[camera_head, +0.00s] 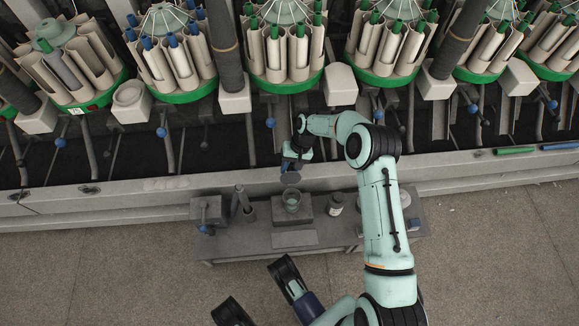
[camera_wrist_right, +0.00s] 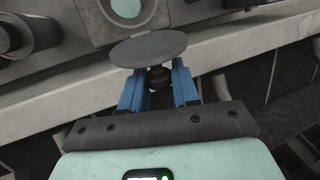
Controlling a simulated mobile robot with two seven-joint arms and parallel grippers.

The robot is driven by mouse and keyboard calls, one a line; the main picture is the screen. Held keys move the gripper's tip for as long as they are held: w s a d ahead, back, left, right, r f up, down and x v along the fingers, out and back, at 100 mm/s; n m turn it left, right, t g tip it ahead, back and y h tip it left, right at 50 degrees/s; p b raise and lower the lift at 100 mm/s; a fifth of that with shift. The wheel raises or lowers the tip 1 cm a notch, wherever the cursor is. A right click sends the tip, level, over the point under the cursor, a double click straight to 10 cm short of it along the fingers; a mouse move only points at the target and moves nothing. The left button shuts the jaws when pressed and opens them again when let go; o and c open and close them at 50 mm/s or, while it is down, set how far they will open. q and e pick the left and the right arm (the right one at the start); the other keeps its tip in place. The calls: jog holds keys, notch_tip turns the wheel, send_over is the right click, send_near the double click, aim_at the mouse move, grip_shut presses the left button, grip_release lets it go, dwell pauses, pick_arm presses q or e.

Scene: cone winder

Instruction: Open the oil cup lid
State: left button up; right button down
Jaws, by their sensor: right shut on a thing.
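The oil cup (camera_head: 291,201) stands on a grey block on the low bench, with its round mouth uncovered. Its rim and pale green inside show at the top of the right wrist view (camera_wrist_right: 126,8). The lid, a flat grey disc (camera_wrist_right: 148,48), is held apart from the cup. In the head view the lid (camera_head: 290,178) is just behind the cup, on the machine side. My right gripper (camera_wrist_right: 158,88) is shut on the lid's black knob (camera_wrist_right: 159,77), with a blue finger on each side.
The bench (camera_head: 240,243) also carries a dark-capped bottle (camera_head: 335,204) right of the cup and dark cylinders (camera_head: 248,213) to its left. A block with a blue-knobbed lever (camera_head: 207,213) stands at the left end. The winding machine's ledge (camera_head: 150,187) runs behind.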

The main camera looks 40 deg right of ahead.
jog(key=c, duration=0.9)
grip_release()
jog(key=shift+a, duration=0.1)
jog(key=shift+c, duration=0.2)
pick_arm(q)
jog(key=w+r+t+p, duration=0.2)
jog(key=w+r+p, duration=0.1)
jog(key=w, duration=0.3)
jog(key=shift+d+r, duration=0.45)
jog(key=shift+r, duration=0.4)
pick_arm(e)
jog(key=v, duration=1.3)
jog(key=shift+s+r, duration=0.1)
